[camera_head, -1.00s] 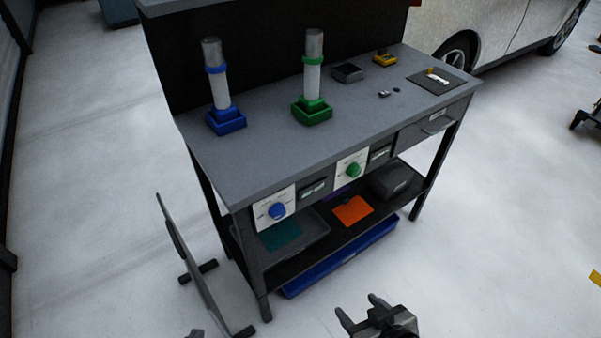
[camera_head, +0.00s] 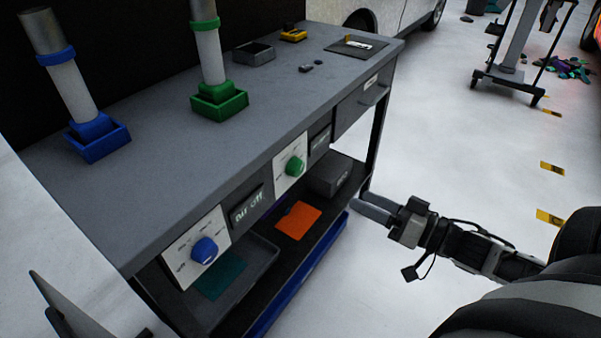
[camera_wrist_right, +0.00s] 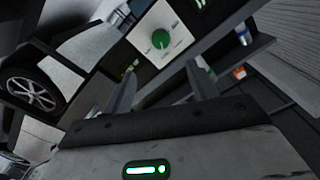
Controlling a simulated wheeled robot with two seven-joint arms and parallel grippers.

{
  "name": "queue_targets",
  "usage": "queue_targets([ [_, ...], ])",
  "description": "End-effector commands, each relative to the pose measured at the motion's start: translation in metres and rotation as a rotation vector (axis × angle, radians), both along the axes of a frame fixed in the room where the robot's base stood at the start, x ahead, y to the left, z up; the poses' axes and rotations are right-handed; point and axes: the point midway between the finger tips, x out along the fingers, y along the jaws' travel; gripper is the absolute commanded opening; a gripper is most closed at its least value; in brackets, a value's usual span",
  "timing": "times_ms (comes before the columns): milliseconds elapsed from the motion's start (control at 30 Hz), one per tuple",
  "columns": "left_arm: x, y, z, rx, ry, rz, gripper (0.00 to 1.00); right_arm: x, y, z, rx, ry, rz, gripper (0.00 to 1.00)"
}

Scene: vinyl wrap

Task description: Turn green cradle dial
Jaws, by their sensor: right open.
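The green dial (camera_head: 294,166) sits on a white panel (camera_head: 283,180) on the front of the workbench, below the top's front edge. In the right wrist view the green dial (camera_wrist_right: 160,39) shows ahead, beyond the fingertips and roughly between them. The green cradle (camera_head: 220,101) stands on the bench top and holds an upright white and grey cylinder with a green ring. My right gripper (camera_head: 364,207) is in front of the bench, right of the dial and apart from it. Its fingers (camera_wrist_right: 162,72) are open and empty.
A blue dial (camera_head: 204,250) sits on another panel to the left, below the blue cradle (camera_head: 97,139). The lower shelf holds an orange sheet (camera_head: 298,220) and a grey box (camera_head: 330,178). A bench leg (camera_head: 377,140) stands near my right gripper.

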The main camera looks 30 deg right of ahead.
Motion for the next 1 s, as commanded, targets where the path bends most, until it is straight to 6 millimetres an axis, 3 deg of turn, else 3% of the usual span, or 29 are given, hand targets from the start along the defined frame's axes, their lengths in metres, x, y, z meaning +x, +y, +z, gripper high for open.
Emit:
queue_targets([
  [600,0.000,0.000,-0.010,0.001,-0.019,-0.001,0.00,0.113,0.047,0.001,-0.002,-0.005,-0.001,0.58],
  [800,-0.002,-0.001,-0.012,0.003,-0.015,-0.007,0.00,0.131,0.055,0.001,-0.002,-0.002,-0.002,0.58],
  [1000,-0.002,-0.001,-0.010,0.004,-0.018,-0.009,0.00,0.136,0.057,0.001,-0.004,-0.001,-0.002,0.58],
])
